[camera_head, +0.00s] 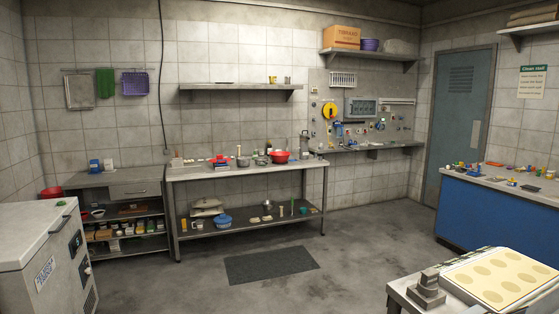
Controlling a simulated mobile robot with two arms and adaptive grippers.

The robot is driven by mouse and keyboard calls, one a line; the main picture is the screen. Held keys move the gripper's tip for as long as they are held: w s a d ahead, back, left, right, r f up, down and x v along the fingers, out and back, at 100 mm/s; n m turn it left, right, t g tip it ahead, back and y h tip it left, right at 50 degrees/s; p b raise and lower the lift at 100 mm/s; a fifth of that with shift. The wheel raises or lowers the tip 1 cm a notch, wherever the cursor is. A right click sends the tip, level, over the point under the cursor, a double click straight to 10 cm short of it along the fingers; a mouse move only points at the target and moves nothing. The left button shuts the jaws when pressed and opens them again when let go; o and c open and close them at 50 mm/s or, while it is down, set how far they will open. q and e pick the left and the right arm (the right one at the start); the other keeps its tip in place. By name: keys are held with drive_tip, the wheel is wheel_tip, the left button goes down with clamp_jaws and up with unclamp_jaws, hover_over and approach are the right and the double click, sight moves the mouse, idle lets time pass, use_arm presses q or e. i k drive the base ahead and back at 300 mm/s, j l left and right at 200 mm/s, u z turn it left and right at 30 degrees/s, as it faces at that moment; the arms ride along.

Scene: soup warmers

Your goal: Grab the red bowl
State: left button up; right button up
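A red bowl (280,157) stands on the top of the grey work table (240,171) against the back wall, right of the table's middle. Small items stand close to its left side, among them a metal pot or bowl (262,160). A smaller red item (220,160) lies further left on the same tabletop, too small to make out. A red bucket-like container (52,192) is at the far left, partly hidden behind the white cabinet. Neither of my grippers shows in this view.
A white chest-like unit (28,240) stands at the front left. A blue counter (490,216) with small items is at the right. A cream panel with round spots (500,279) is at the front right. Open floor with a dark mat (270,264) lies before the work table.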

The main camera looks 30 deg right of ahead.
sight(280, 158)
drive_tip(key=i+l+z, duration=0.3)
drive_tip(key=i+l, duration=0.25)
drive_tip(key=i, duration=0.4)
drive_tip(key=i+l+z, duration=0.15)
drive_tip(key=i, duration=0.45)
drive_tip(key=i+l, duration=0.2)
drive_tip(key=i, duration=0.45)
drive_tip(key=i+l+z, duration=0.2)
drive_tip(key=i+z, duration=0.3)
drive_tip(key=i, duration=0.15)
drive_tip(key=i+z, duration=0.45)
drive_tip(key=i, duration=0.15)
drive_tip(key=i+j+z, duration=0.3)
drive_tip(key=i+z, duration=0.2)
drive_tip(key=i, duration=0.15)
drive_tip(key=i+l+u, duration=0.1)
drive_tip(key=i, duration=0.35)
drive_tip(key=i+l+u, duration=0.1)
drive_tip(key=i, duration=0.35)
drive_tip(key=i+l+u, duration=0.15)
drive_tip(key=i, duration=0.3)
drive_tip(key=i+l+u, duration=0.1)
drive_tip(key=i+l, duration=0.15)
drive_tip(key=i, duration=0.2)
drive_tip(key=i+l+u, duration=0.1)
drive_tip(key=i+l, duration=0.15)
drive_tip(key=i, duration=0.2)
